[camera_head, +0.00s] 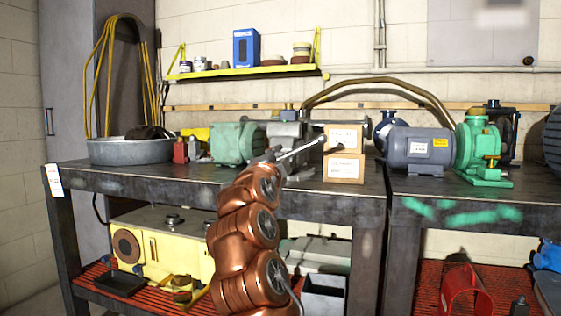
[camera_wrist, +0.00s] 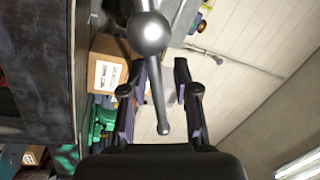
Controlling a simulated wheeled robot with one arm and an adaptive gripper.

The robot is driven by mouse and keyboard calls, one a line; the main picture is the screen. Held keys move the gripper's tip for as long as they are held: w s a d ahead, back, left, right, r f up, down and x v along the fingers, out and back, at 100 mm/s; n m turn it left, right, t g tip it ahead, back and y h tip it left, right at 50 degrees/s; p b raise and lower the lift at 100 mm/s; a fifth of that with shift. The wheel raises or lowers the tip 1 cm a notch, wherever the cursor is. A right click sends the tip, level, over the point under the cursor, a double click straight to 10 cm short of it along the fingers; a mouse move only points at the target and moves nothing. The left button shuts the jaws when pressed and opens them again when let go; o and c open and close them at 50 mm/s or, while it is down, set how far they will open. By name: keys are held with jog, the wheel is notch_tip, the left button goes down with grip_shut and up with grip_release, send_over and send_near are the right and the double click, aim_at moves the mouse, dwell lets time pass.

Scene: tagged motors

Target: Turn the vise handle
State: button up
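The vise handle (camera_wrist: 158,95) is a grey metal rod with a ball at its upper part and a small rounded end. In the wrist view it hangs between the two fingers of my gripper (camera_wrist: 156,85), with gaps on both sides. The fingers are open and hold nothing. In the head view, the handle (camera_head: 306,148) shows as a pale slanted bar at the bench's front. My gripper (camera_head: 270,155) is close to its lower left end, and its fingers are hard to make out there. The grey vise (camera_head: 287,130) sits on the bench behind, partly hidden.
Stacked cardboard boxes (camera_head: 344,168) stand just right of the handle and show beside the gripper in the wrist view (camera_wrist: 105,72). A green motor (camera_head: 236,143) stands left of the vise, a blue-grey motor (camera_head: 418,149) farther right. A metal tub (camera_head: 130,151) is at the bench's left.

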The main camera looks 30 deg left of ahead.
jog(key=shift+o, duration=0.5)
jog(key=shift+w+d+f, duration=0.15)
jog(key=shift+w, duration=0.05)
jog(key=v, duration=0.7)
jog(key=shift+s, duration=0.25)
dwell(0.4)
